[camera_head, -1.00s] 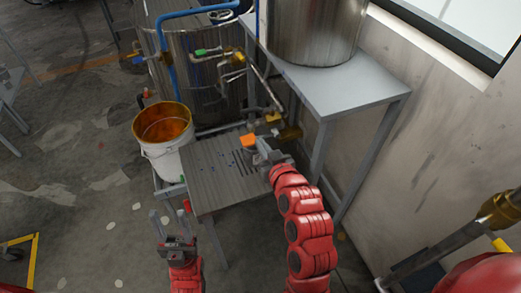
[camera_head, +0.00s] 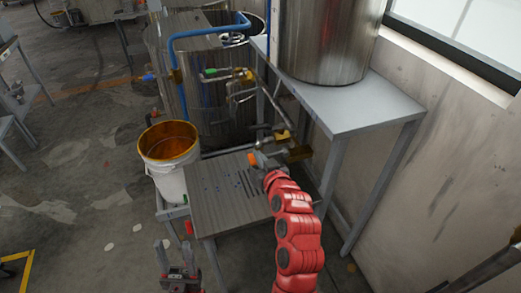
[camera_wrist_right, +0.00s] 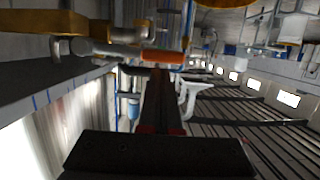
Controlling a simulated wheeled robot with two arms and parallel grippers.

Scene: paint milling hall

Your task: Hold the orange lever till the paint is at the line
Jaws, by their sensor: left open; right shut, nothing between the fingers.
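The orange lever (camera_head: 252,159) is on the brass pipe fitting (camera_head: 298,153) above the slatted stand. It shows as an orange bar in the right wrist view (camera_wrist_right: 162,57). My right gripper (camera_head: 265,163) is shut and empty, close against the lever; in the wrist view its fingertips (camera_wrist_right: 165,73) end at the bar. I cannot tell whether they touch. A white bucket (camera_head: 172,182) with an orange-yellow inside stands left of the stand. No paint stream or level line can be made out. My left gripper (camera_head: 177,250) is open and empty, low in front of the stand.
The slatted stand (camera_head: 222,205) fills the space beneath the lever. A steel tank (camera_head: 328,40) stands on a grey table (camera_head: 365,110) at right, beside the wall. Another steel vessel (camera_head: 205,105) with a blue pipe (camera_head: 178,70) is behind.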

